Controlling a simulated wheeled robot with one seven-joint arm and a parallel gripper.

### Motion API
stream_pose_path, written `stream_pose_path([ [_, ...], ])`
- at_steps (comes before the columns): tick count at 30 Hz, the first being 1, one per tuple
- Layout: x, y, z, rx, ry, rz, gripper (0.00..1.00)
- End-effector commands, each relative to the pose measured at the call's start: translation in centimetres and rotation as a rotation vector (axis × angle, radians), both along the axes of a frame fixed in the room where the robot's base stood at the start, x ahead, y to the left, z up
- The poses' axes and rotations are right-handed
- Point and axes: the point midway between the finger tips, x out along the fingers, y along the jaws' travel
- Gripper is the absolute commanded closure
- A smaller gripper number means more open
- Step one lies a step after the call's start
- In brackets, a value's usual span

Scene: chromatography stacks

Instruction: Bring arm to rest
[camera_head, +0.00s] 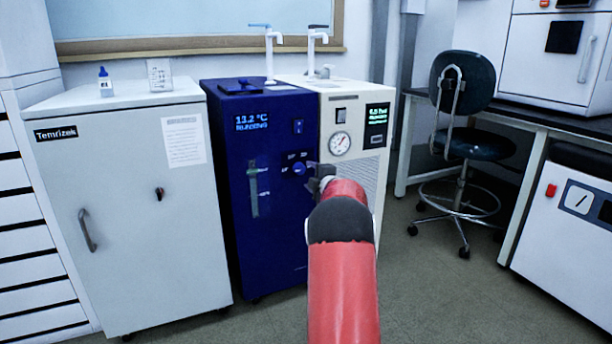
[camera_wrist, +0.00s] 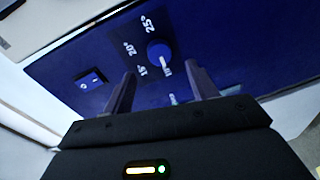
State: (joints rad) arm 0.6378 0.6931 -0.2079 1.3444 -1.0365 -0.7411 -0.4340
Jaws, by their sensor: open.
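My arm (camera_head: 343,265) is red with a dark band and reaches forward from the bottom of the head view. My gripper (camera_head: 318,178) is at its far end, in front of the blue unit (camera_head: 236,190), and partly hidden by the arm. In the wrist view my gripper (camera_wrist: 160,92) has its two dark fingers apart, with nothing held between them. A round blue knob (camera_wrist: 159,52) with a scale of numbers shows just beyond and between the fingertips. The knob also shows in the head view (camera_head: 299,168). I cannot tell whether a finger touches it.
A white cabinet (camera_head: 120,240) stands left of the blue unit, and a cream unit (camera_head: 352,170) with a gauge stands right of it. A dark stool (camera_head: 466,145) stands farther right by a bench (camera_head: 540,130). Open floor (camera_head: 450,300) lies at the right front.

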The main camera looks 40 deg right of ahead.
Motion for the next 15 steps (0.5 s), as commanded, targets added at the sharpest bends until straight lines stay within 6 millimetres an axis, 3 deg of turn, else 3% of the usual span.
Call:
stream_pose_path([
  [6,-1.53,0.33,0.09,0.001,0.0,0.0,0.42],
  [15,-1.56,0.34,0.12,0.0,0.0,0.0,0.42],
])
